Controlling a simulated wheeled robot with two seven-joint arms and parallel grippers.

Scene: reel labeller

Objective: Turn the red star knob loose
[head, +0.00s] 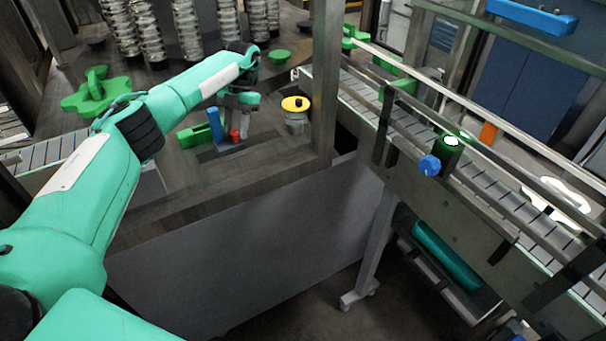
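The red knob (235,135) is small in the head view, low on a dark base on the machine's table, just right of an upright blue part. Its star shape is too small to make out. My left gripper (238,122) is at the end of the green arm, pointing down right above the red knob. The gripper's fingers are small and partly hidden, so I cannot tell whether they are open or shut, or whether they touch the knob. My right gripper is not in view.
A blue upright part (215,125) and a green block (194,137) stand close left of the knob. A yellow-topped knob (295,104) is to the right, near a metal post (325,80). A conveyor (490,185) with a blue knob (429,165) runs along the right.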

